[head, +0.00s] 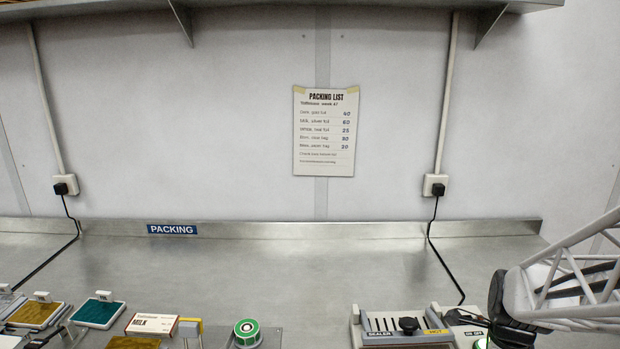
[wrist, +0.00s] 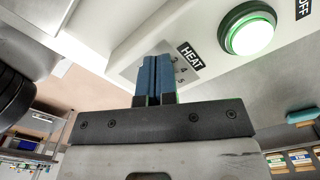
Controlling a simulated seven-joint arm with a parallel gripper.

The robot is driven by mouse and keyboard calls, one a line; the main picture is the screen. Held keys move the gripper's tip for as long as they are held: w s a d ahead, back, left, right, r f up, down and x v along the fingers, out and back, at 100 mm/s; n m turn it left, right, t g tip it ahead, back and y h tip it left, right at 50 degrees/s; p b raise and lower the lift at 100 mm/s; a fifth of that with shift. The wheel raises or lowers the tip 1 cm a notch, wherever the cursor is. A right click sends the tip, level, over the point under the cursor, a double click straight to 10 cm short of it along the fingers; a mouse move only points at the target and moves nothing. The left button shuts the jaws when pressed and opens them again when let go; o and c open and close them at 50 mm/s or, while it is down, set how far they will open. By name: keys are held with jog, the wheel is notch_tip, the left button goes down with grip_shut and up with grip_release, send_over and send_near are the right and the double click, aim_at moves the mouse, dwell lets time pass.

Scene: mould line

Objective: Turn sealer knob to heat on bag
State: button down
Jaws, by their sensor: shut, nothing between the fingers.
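The sealer (head: 390,339) stands at the bottom right of the head view, with a black round grip on its slotted top. The white control panel (wrist: 125,45) fills the upper part of the wrist view, with a HEAT label (wrist: 190,56) and scale numbers, 4 and 5 among them. My gripper (wrist: 157,62) is shut, its blue fingers side by side in front of the dial area left of the numbers. The heat knob is hidden behind the fingers, so its setting and any contact cannot be told. I cannot make out a bag at the sealer.
A lit green button (wrist: 248,30) sits right of the HEAT label by the OFF marking. A milk box (head: 151,325), a green round tin (head: 247,333) and colored trays (head: 98,312) lie left of the sealer. The bench behind is mostly clear, except for power cords.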

jog(key=shift+r, duration=2.7)
jog(key=s+a+r+n+t, duration=0.1)
jog(key=s+a+r+n, duration=0.3)
jog(key=a+n, duration=0.4)
jog(key=s+a+r+n+t, duration=0.1)
jog(key=s+a+r+n, duration=0.3)
jog(key=a+n, duration=0.4)
jog(key=r+n, duration=0.1)
jog(key=n, duration=0.6)
jog(key=shift+s+a+r+n+t, duration=0.15)
jog(key=shift+s+a+n+t, duration=0.15)
jog(key=shift+a+n, duration=0.1)
